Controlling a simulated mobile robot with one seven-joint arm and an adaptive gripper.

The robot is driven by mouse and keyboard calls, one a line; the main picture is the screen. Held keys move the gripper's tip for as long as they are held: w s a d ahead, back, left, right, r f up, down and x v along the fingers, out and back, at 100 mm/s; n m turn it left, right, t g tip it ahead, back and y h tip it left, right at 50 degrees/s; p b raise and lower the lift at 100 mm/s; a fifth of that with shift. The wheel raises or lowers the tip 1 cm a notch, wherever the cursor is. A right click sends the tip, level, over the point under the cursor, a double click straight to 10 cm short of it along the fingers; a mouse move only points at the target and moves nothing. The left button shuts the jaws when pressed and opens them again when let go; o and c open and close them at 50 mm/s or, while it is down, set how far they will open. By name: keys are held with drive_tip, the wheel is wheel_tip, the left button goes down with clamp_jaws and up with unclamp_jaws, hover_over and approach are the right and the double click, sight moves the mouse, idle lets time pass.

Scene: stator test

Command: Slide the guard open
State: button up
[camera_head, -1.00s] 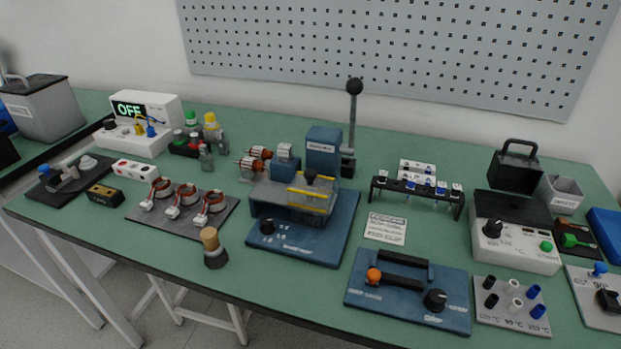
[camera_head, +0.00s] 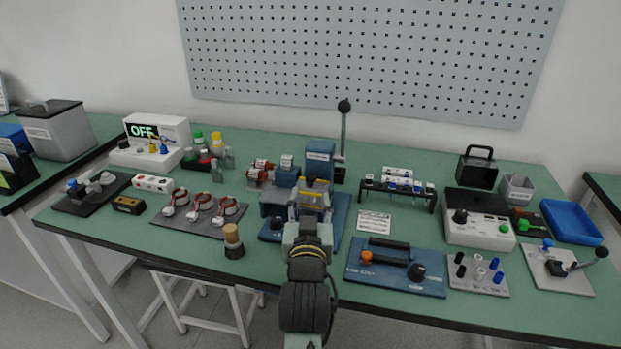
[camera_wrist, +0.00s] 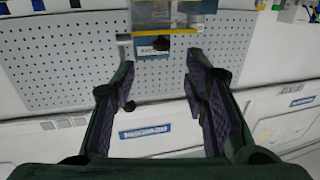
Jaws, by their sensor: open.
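The guard (camera_head: 313,191) is a clear cover with yellow edges on the front of the blue press (camera_head: 320,158). A dark knob (camera_head: 309,181) shows at its top. In the wrist view the guard's yellow-edged part (camera_wrist: 168,28) is at the top centre, beyond my fingertips. My gripper (camera_head: 310,212) is in front of the guard, in line with it, and hides its lower part. In the wrist view my gripper (camera_wrist: 160,88) has its two fingers spread wide with nothing between them. I cannot tell whether a fingertip touches the guard.
The press's long lever with a black ball (camera_head: 344,106) rises behind on the right. A wooden-handled tool (camera_head: 233,241) stands left of my arm. A blue fixture with black handle (camera_head: 396,270) lies to the right. A stator mat (camera_head: 190,232) is at left.

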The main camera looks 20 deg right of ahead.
sight(311, 179)
drive_tip(key=p+x, duration=0.2)
drive_tip(key=x, duration=0.7)
drive_tip(key=shift+r, duration=0.15)
drive_tip(key=shift+w+d+p, duration=0.15)
drive_tip(key=shift+w+p, duration=0.15)
drive_tip(key=shift+w, duration=0.1)
drive_tip(key=shift+c, duration=0.6)
clamp_jaws()
